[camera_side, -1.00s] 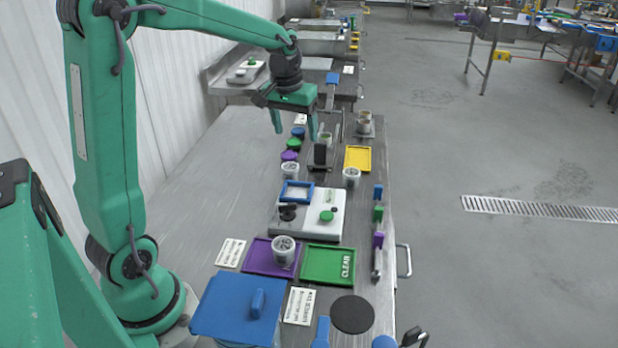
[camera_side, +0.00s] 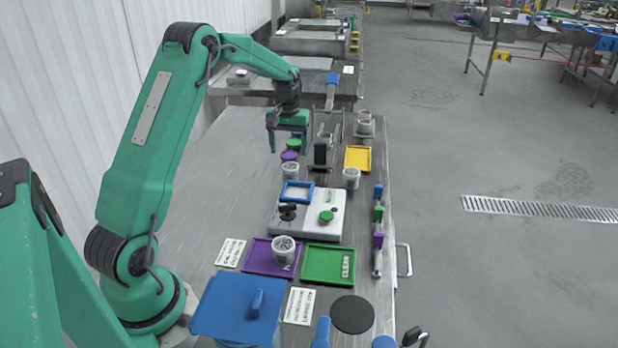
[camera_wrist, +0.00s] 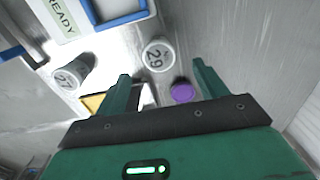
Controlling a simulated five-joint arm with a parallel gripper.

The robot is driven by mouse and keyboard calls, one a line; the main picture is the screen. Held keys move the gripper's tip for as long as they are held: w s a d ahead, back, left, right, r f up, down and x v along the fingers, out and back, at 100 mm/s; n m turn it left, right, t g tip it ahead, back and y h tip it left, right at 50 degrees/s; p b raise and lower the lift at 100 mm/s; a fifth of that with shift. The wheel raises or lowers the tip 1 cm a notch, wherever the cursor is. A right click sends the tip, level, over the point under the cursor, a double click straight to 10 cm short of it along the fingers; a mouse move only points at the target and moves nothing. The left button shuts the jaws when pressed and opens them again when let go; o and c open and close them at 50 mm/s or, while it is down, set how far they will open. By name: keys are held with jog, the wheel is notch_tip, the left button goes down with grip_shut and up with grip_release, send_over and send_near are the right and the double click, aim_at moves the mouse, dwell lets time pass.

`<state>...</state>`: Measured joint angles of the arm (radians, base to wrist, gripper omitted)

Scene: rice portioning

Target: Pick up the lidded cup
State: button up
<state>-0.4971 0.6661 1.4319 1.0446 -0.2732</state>
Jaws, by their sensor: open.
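My gripper (camera_side: 288,142) is open and empty, pointing down above the back left of the steel table. Its two fingers (camera_wrist: 162,74) also show in the wrist view. A pale cup marked 29 (camera_wrist: 158,54) lies just beyond the fingertips, apart from them. It seems to be the cup (camera_side: 290,171) in front of the purple disc in the side view. A second cup, marked 27 (camera_wrist: 72,77), stands farther right (camera_side: 351,179) in the side view. A third cup (camera_side: 284,247) stands on the purple tray (camera_side: 257,269). I cannot tell which cup has a lid.
A purple disc (camera_side: 289,156) lies close to the right finger in the wrist view (camera_wrist: 182,93). A yellow tray (camera_side: 366,159), black upright block (camera_side: 320,153) and green tray (camera_side: 328,280) are nearby. The table's left side is clear.

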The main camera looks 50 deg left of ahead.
aim_at(290, 166)
jog(key=shift+f, duration=1.3)
jog(key=shift+f, duration=0.1)
jog(key=shift+w+f, duration=0.1)
jog(key=shift+f, duration=2.35)
jog(key=shift+c, duration=0.4)
jog(key=c, duration=1)
